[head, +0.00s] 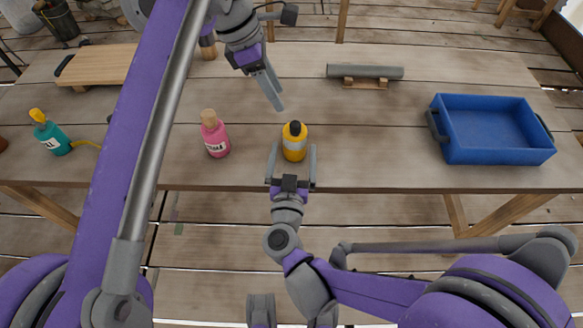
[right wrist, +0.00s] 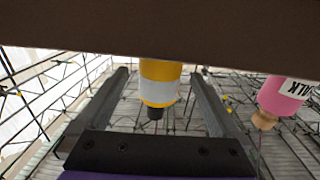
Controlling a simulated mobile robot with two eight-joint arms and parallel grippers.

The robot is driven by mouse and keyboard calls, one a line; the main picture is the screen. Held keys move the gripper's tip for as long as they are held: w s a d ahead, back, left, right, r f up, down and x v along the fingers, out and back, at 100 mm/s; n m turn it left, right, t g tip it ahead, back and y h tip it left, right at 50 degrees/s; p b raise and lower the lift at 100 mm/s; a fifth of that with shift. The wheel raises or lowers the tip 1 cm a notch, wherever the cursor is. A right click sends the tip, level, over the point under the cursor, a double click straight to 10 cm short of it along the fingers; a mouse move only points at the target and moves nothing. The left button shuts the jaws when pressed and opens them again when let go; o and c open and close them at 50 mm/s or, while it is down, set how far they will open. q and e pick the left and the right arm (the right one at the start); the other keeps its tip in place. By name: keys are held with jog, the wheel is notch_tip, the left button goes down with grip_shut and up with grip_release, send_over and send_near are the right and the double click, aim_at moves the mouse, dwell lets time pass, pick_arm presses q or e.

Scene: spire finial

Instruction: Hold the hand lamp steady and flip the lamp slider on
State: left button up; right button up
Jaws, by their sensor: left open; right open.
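A grey cylinder (head: 365,72) lies on a low wooden rest at the back of the table; it may be the hand lamp, but no slider shows on it. A yellow bottle-like object (head: 294,142) with a pale band and black top stands near the front edge. My right gripper (head: 292,160) is open, with one finger on each side of the yellow object. In the right wrist view, the yellow object (right wrist: 160,83) appears upside down between the fingers, with gaps on both sides. My left gripper (head: 275,97) is open and empty, behind and left of the yellow object.
A pink bottle (head: 215,138) stands left of the yellow object. A teal bottle (head: 52,137) is farther left, and a wooden board (head: 100,64) lies behind it. A blue bin (head: 495,128) sits at the right. The table (head: 370,130) is clear between yellow object and bin.

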aim_at(295, 141)
jog(key=shift+w+d, duration=0.15)
jog(key=shift+w, duration=1.85)
jog(key=shift+c, duration=0.3)
